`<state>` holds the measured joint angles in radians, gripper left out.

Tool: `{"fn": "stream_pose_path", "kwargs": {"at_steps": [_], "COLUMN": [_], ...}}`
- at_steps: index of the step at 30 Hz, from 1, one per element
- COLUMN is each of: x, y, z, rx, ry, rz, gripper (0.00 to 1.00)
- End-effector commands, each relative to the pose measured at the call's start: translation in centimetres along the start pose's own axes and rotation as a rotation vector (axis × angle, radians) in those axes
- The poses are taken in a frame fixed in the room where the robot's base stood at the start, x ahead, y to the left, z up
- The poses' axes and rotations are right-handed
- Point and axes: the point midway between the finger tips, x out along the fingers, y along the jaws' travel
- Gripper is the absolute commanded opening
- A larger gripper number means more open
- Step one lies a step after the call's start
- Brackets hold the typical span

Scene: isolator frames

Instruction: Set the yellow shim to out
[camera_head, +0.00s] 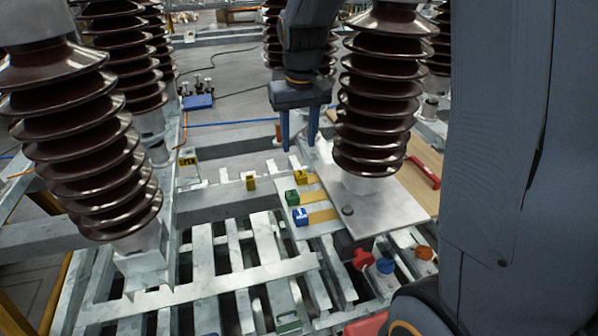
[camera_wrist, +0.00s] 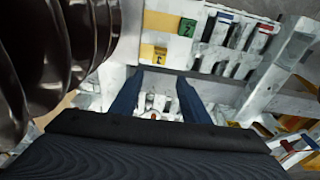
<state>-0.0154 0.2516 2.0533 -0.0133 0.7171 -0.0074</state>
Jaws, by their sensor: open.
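The yellow shim (camera_head: 301,178) is a small yellow block with a dark mark at the end of a flat yellow strip, farthest back of three coloured shims beside the metal base plate. In the wrist view the yellow block (camera_wrist: 160,54) lies just beyond my fingertips. My gripper (camera_head: 299,146) points down, open and empty, above and behind the shim in the head view. In the wrist view my gripper (camera_wrist: 160,77) has its two blue fingers apart, with nothing between them. I cannot tell how far the shim is pushed in.
A green shim (camera_head: 292,197) and a blue shim (camera_head: 300,217) sit nearer in the same row. A large brown ribbed insulator (camera_head: 375,100) stands close to the right of my gripper. Another yellow block (camera_head: 250,182) lies on the frame to the left. A red handle (camera_head: 424,173) lies at right.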

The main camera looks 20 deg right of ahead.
Motion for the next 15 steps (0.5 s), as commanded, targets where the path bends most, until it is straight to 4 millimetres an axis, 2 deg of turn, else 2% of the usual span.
{"fn": "stream_pose_path", "kwargs": {"at_steps": [4,11,15], "x": [1.3,2.8,4.8], "y": [0.8,0.9,0.9], "z": [0.2,0.5,0.9], "rx": [0.026,0.034,0.033], "ry": [-0.087,-0.124,-0.126], "rz": [-0.005,-0.009,-0.009], "gripper": [0.42,0.42,0.42]}}
